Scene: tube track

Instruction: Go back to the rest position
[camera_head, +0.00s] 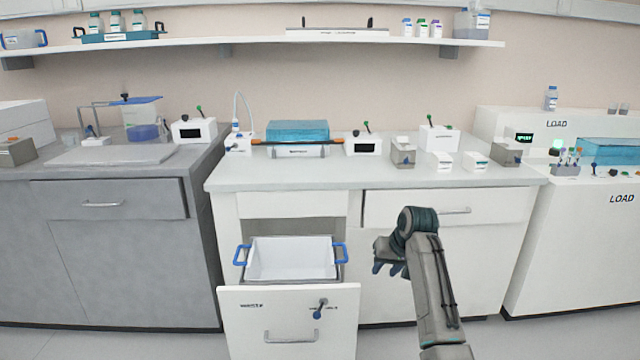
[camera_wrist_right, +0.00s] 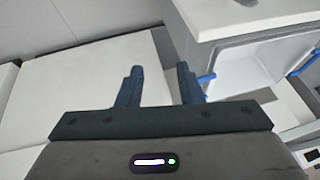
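My right gripper (camera_head: 383,262) is in front of the cabinet below the white bench, to the right of an open drawer. In the right wrist view its two fingers (camera_wrist_right: 159,88) stand apart with nothing between them. My left gripper is in neither view.
The drawer (camera_head: 288,318) is pulled out and holds a white bin (camera_head: 290,260) with blue handles. The bin also shows in the right wrist view (camera_wrist_right: 245,70). The white bench (camera_head: 350,178) carries several devices. A grey bench (camera_head: 110,180) stands at left, white LOAD machines (camera_head: 580,230) at right.

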